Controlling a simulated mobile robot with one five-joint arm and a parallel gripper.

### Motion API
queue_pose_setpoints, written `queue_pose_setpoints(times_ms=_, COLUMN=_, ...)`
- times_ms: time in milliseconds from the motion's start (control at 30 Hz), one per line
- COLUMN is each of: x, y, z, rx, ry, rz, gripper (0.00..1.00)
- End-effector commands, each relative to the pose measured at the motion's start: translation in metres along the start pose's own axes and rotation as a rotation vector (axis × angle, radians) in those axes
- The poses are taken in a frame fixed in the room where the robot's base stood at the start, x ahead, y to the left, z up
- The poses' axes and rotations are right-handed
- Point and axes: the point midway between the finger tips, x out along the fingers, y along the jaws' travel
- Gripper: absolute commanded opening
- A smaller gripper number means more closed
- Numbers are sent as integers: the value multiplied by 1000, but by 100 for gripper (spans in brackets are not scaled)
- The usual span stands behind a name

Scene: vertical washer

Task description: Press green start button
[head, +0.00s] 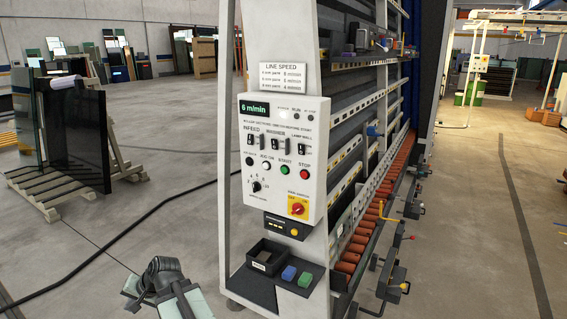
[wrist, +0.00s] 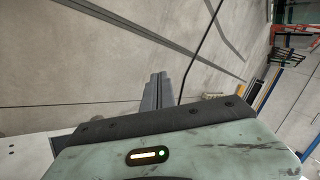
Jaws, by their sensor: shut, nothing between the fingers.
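The green start button (head: 285,169) sits on the white control panel (head: 262,211) of the washer in the head view, under the label START. A white button (head: 266,164) is to its left and the red stop button (head: 305,174) to its right. My arm shows at the bottom left of the head view, below and left of the panel and well apart from it. My gripper (wrist: 156,82) shows in the wrist view with its grey fingers together, empty, over bare floor. The start button is not in the wrist view.
The panel display (head: 254,108) reads 6 m/min. A red-and-yellow rotary switch (head: 298,208) is low on the panel. A shelf below it holds a black bin (head: 267,257), a blue block (head: 289,273) and a green block (head: 306,280).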

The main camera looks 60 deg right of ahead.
Motion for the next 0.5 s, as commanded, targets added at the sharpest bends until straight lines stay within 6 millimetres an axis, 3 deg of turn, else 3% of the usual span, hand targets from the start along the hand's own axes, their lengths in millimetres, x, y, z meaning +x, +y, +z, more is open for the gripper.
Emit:
queue_pose_setpoints(times_ms=33, x=-24, y=-2, z=-35, rx=105, ry=66, rz=-53, gripper=0)
queue_pose_setpoints(times_ms=200, x=-92, y=12, z=-133, rx=440, ry=269, rz=-246, gripper=0)
queue_pose_setpoints(times_ms=367, x=-167, y=42, z=-212, rx=719, ry=446, rz=-422, gripper=0)
queue_pose_setpoints(times_ms=500, x=-239, y=79, z=-268, rx=942, ry=593, rz=-578, gripper=0)
